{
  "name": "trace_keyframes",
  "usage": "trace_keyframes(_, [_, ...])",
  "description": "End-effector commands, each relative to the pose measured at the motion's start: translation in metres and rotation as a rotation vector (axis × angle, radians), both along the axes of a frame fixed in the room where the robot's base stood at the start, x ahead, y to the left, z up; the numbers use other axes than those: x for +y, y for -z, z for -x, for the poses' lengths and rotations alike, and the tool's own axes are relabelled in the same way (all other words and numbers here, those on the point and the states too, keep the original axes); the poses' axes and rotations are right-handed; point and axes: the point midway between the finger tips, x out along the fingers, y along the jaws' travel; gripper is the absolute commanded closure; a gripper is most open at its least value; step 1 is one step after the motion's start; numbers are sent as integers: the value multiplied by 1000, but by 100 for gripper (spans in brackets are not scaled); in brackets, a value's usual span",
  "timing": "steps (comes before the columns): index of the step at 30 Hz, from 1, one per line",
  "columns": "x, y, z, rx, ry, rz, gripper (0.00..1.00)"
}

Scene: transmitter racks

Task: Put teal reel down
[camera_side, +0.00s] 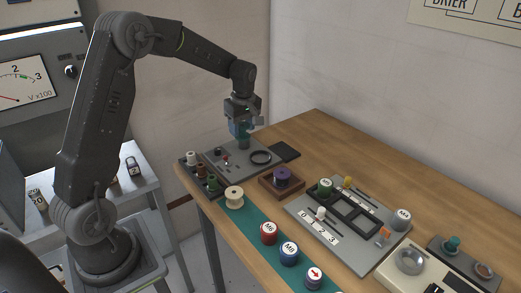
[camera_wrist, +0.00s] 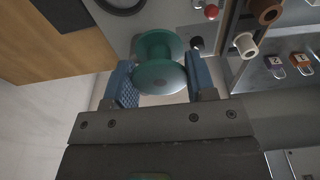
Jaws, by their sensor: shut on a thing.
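The teal reel (camera_wrist: 160,78) sits between the two blue-padded fingers of my gripper (camera_wrist: 160,88) in the wrist view, one flange facing the camera. My gripper is shut on it. In the side view my gripper (camera_side: 242,126) points down over the back of a grey panel (camera_side: 232,171), and the reel shows dark teal (camera_side: 244,142) just below the fingers. I cannot tell whether the reel touches the panel. A black ring (camera_side: 261,157) lies on the panel in front of the reel.
Red and dark knobs (camera_side: 225,160) stand on the panel. A rack of small spools (camera_side: 200,175) is at its left. A purple reel (camera_side: 282,176) sits in a wooden tray, with a cream reel (camera_side: 234,197) nearby. A black pad (camera_side: 285,151) lies right of the panel. Bare wood (camera_side: 335,140) is free behind.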

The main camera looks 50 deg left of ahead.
Motion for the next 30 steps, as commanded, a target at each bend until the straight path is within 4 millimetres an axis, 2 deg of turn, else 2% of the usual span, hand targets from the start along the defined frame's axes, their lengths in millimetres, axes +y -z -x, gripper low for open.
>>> trace_keyframes(3, [-19,16,-19,1,5,0,72])
trace_keyframes(9, [-38,31,-37,-1,1,-1,72])
trace_keyframes(14, [-41,38,-40,0,-1,0,72])
trace_keyframes(22, [-41,73,-39,1,-1,0,72])
trace_keyframes(30, [-40,74,-39,-2,-1,0,72])
